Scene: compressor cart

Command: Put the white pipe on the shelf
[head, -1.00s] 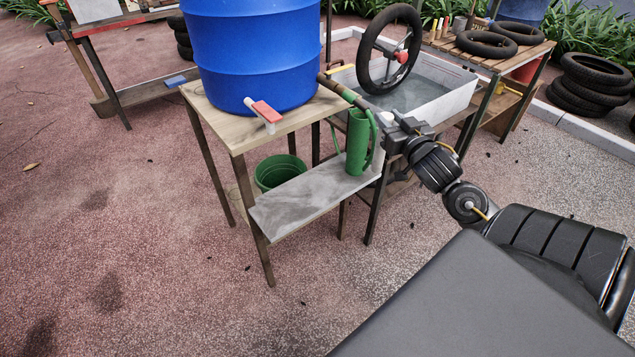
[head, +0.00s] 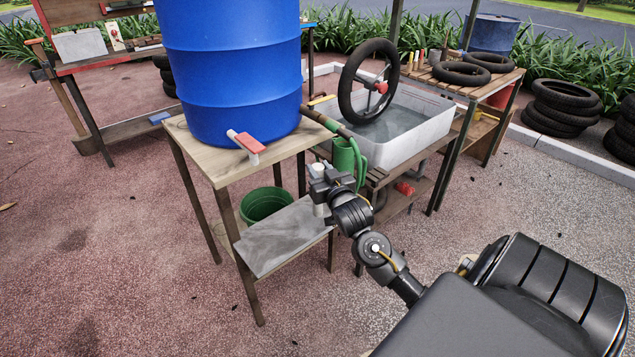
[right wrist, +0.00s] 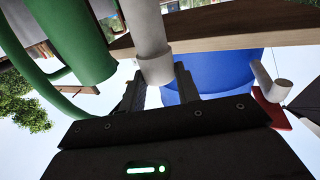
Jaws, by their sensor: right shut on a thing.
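The white pipe (head: 319,171) is upright in my right gripper (head: 319,188), at the right end of the grey lower shelf (head: 275,248) under the blue barrel. In the right wrist view the pipe (right wrist: 150,40) stands between the fingers of my right gripper (right wrist: 160,88), which are shut on it. I cannot tell whether the pipe's lower end touches the shelf; the gripper hides part of it. My left gripper is not in view.
A green cylinder with a hose (head: 345,158) stands just behind and right of my gripper. A green bucket (head: 264,203) is behind the shelf. The blue barrel (head: 235,80) is on the wooden table (head: 215,165) above. The shelf's left and middle are bare.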

